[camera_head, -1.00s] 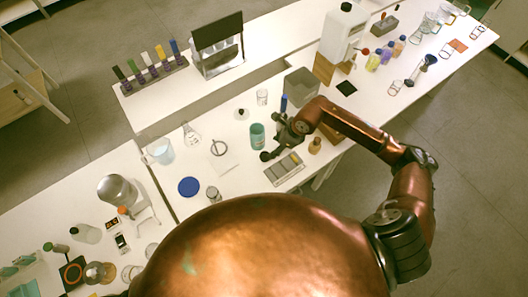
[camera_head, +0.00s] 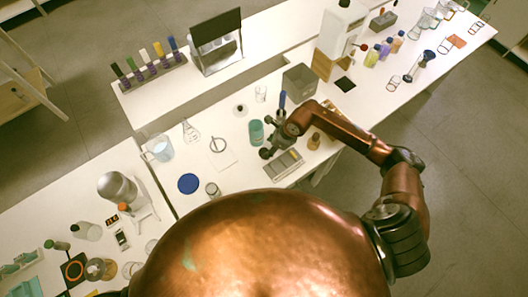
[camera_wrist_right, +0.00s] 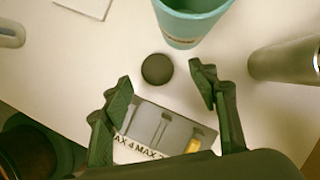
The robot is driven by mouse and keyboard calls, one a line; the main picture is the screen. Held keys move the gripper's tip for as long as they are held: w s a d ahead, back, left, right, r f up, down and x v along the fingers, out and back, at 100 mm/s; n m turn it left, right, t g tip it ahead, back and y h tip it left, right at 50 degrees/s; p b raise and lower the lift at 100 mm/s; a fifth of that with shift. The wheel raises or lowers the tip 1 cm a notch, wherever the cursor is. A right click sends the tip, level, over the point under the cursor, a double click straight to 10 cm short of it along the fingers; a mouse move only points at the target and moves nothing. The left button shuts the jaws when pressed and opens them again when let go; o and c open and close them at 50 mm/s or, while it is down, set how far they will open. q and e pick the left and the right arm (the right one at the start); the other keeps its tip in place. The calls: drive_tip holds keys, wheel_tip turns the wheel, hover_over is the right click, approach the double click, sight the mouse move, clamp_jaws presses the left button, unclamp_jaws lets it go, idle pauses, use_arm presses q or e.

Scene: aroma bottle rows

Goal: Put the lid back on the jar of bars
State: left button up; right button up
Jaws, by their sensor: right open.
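A round dark lid (camera_wrist_right: 157,69) lies flat on the white table in the right wrist view. My right gripper (camera_wrist_right: 160,82) is open, its two fingers apart on either side of the lid's near side, holding nothing. An open-topped teal jar (camera_wrist_right: 190,22) stands just beyond the lid; it also shows in the head view (camera_head: 256,133). I cannot see bars inside it, so I cannot tell whether it is the jar of bars. In the head view my right gripper (camera_head: 268,151) is low beside the teal jar. My left gripper is not in view.
A grey slotted tray (camera_wrist_right: 165,131) lies under the fingers. A grey cylinder (camera_wrist_right: 285,60) is close on the right.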

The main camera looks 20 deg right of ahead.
sight(264, 152)
drive_tip(key=shift+x, duration=1.85)
drive_tip(key=shift+s, duration=0.2)
drive_tip(key=shift+c, duration=0.3)
drive_tip(key=c, duration=0.8)
